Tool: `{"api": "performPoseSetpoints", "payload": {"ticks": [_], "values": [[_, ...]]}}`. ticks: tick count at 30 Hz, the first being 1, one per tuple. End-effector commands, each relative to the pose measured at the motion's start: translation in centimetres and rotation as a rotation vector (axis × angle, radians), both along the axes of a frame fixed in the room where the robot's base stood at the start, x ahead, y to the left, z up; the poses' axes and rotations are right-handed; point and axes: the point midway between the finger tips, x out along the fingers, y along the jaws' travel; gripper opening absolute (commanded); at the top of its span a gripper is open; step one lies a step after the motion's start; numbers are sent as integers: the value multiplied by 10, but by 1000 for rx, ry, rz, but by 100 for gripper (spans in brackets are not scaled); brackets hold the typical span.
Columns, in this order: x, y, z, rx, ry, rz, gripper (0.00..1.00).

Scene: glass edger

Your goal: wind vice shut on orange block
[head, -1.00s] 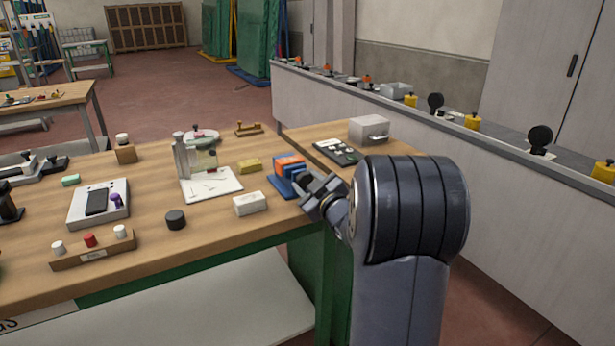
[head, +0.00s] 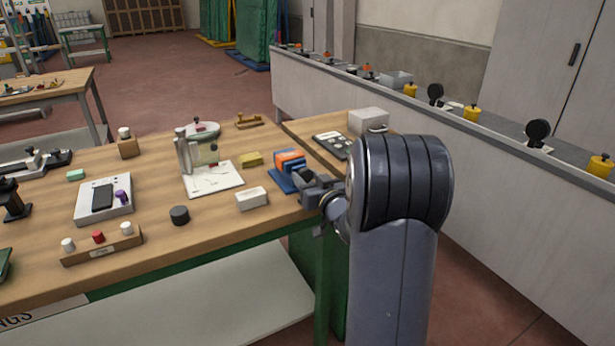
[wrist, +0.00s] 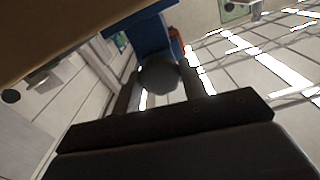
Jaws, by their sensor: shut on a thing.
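The blue vice (head: 280,181) stands near the right end of the wooden bench. The orange block (head: 290,156) sits in it, between blue parts; whether the jaws press on it I cannot tell. My gripper (head: 308,182) is at the vice's right side. In the wrist view my gripper (wrist: 160,88) is shut on the round dark grey vice handle (wrist: 158,76), with a finger on either side of it. The blue vice body (wrist: 150,36) shows just beyond, with a sliver of the orange block (wrist: 178,42) beside it.
A long grey counter (head: 330,100) runs behind on the right.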

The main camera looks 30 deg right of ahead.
Motion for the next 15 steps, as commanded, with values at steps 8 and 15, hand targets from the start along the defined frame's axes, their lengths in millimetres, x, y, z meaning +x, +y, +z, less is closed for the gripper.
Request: {"api": "performPoseSetpoints", "payload": {"ticks": [8, 15], "values": [[0, 0, -2, 16, 5, -1, 18], [0, 0, -2, 15, 5, -1, 42]]}}
